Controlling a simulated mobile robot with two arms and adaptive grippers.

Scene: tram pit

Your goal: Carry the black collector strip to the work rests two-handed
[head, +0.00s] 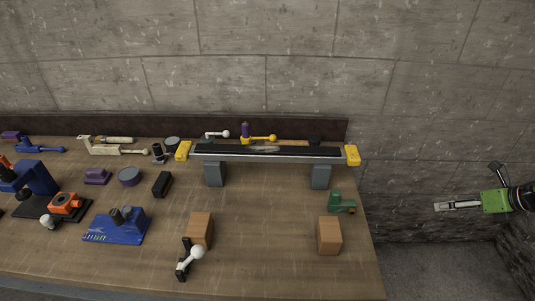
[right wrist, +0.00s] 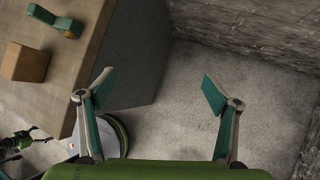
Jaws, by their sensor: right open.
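The black collector strip (head: 265,151) lies level across two grey stands (head: 215,173) (head: 320,176) at the back of the bench. It has a yellow block at each end (head: 183,150) (head: 352,155). Two wooden blocks (head: 200,228) (head: 329,236) stand nearer the front edge; I cannot tell whether these or the grey stands are the work rests. My right gripper (head: 438,206) is to the right of the bench, apart from the strip. In the right wrist view it is open and empty (right wrist: 158,85), over the floor.
The wooden bench (head: 270,215) is clear between the wooden blocks. A white-knobbed lever (head: 190,260) is by the left block, a green part (head: 341,203) near the right edge. Several tools and a blue fixture (head: 116,226) crowd the left. A concrete wall (head: 300,90) stands behind.

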